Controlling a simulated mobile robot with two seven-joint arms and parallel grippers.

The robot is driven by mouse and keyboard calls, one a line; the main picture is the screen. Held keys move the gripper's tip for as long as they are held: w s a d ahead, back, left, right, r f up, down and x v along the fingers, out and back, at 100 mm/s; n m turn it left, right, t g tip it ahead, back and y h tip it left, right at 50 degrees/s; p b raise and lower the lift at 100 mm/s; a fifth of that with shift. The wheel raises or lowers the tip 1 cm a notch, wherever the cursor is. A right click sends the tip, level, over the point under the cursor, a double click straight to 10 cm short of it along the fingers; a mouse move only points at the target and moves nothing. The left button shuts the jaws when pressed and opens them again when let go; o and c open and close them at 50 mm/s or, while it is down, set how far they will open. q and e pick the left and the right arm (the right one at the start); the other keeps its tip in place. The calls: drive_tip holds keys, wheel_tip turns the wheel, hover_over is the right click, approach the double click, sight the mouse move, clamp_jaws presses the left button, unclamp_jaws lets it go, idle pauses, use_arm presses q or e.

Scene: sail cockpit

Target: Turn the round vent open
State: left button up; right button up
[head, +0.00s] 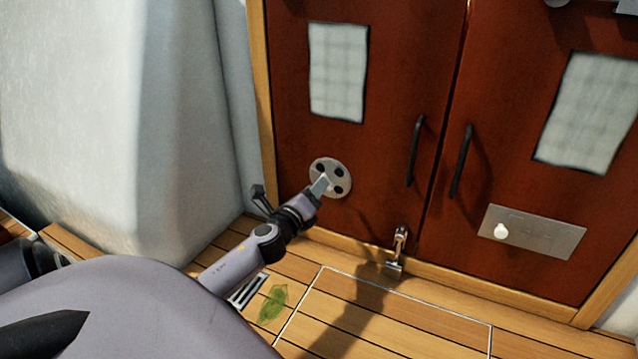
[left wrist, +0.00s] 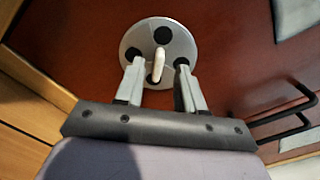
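The round vent (head: 331,178) is a pale metal disc with several dark round holes, set low on the left red-brown door. In the left wrist view the vent (left wrist: 157,33) has a white upright knob (left wrist: 158,64) at its middle. My left gripper (head: 322,186) is in front of the vent and hides part of it in the head view. In the left wrist view the left gripper (left wrist: 157,72) is open, one finger on each side of the knob, with gaps between. Whether the fingertips touch the disc I cannot tell. My right gripper is not in view.
Black handles (head: 415,151) stand out from the doors. A metal latch (head: 398,252) stands at the door sill. A green leaf (head: 272,304) lies on the plank floor. A white wall (head: 120,110) is at left.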

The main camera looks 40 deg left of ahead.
use_arm(q)
drive_tip(key=shift+v, duration=1.65)
drive_tip(key=s+d+f+n+g+h+p, duration=0.2)
drive_tip(key=s+d+f+n+p, duration=0.1)
drive_tip(key=s+d+n, duration=0.4)
drive_tip(key=s+d+f+n+g+h+p, duration=0.2)
drive_tip(key=s+d+n, duration=0.4)
drive_tip(key=d, duration=0.4)
drive_tip(key=s+d+f+n+g+h+p, duration=0.2)
drive_tip(key=s+d+f+n+h+p, duration=0.1)
drive_tip(key=s+d+n, duration=0.4)
drive_tip(key=d+f+n+p, duration=0.1)
drive_tip(key=d, duration=0.1)
drive_tip(key=shift+s+d+f+g+h+p, duration=0.3)
drive_tip(key=shift+s+d+h+p, duration=0.05)
drive_tip(key=shift+s+h, duration=0.05)
